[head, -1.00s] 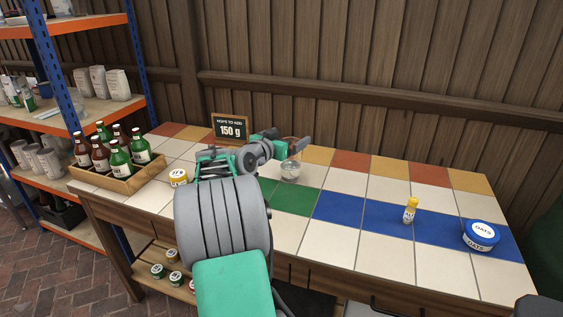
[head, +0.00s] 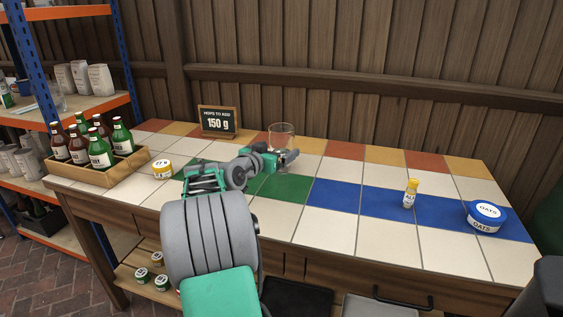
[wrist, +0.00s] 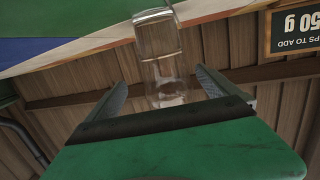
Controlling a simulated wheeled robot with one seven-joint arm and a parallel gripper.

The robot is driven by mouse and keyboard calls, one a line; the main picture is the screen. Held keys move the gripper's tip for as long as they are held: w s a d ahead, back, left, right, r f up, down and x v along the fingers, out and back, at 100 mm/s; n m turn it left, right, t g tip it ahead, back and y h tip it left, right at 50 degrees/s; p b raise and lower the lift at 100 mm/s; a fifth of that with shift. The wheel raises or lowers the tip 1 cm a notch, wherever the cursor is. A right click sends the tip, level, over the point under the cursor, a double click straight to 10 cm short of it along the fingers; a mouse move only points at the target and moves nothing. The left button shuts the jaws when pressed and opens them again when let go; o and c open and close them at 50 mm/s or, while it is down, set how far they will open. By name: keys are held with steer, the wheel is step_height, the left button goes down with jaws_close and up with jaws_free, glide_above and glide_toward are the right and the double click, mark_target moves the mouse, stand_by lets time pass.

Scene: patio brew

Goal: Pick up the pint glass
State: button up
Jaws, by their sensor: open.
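The pint glass (head: 281,132) is clear and empty and stands upright near the back of the tiled table in the head view. My gripper (head: 284,158) is just in front of it and partly covers its lower part. In the wrist view the pint glass (wrist: 158,50) shows upside down, ahead of my gripper (wrist: 163,82). The two fingers are spread, with the glass lined up in the gap between them. I cannot tell how far the glass reaches in between the fingertips.
A sign reading 150 g (head: 218,121) stands left of the glass. A yellow-capped bottle (head: 410,194) and a blue oats tub (head: 486,216) stand to the right. A wooden wall (head: 380,60) is behind.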

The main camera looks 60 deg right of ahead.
steer(key=d, duration=0.5)
steer(key=d+f+b, duration=0.1)
steer(key=d, duration=0.1)
steer(key=shift+w+d, duration=0.25)
steer(key=shift+d, duration=0.15)
steer(key=c, duration=2.1)
steer(key=shift+r, duration=0.15)
